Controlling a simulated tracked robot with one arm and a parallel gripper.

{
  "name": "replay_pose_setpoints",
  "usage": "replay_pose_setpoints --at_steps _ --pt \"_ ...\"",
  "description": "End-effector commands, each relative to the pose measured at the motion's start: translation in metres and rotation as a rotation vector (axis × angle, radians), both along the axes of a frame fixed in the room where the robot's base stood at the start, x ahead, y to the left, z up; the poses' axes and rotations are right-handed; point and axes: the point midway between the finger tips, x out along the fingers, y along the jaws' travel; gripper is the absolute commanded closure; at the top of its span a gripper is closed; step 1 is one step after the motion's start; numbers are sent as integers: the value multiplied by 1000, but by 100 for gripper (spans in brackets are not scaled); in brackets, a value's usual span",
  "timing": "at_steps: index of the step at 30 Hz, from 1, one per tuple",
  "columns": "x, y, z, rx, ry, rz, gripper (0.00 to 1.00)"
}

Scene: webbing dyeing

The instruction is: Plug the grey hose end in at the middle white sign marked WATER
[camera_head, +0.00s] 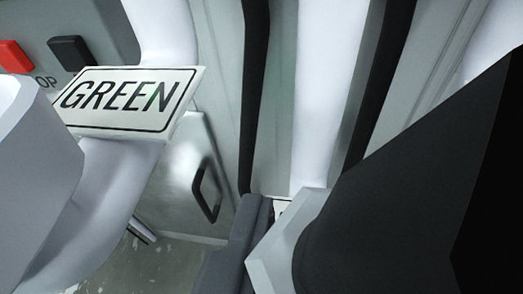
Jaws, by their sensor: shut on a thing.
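My gripper (245,235) shows only in part at the bottom middle, as a dark grey finger. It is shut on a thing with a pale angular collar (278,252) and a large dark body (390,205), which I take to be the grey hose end. The dark body fills the lower right and hides what lies behind it. No sign marked WATER is in view. The only readable sign is a white plate marked GREEN (128,98) at the upper left, on a white pipe.
A thick white pipe (112,195) curves down below the GREEN sign. A red button (14,56) and a black button (71,53) sit on a grey panel. A grey door has a black handle (206,192). White and black uprights (325,90) stand behind. A pale form (35,175) blocks the left edge.

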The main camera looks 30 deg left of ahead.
Motion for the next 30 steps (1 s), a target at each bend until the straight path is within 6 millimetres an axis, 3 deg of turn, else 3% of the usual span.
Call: replay_pose_setpoints --at_steps 30 --pt "3 -7 -50 0 -2 -12 93"
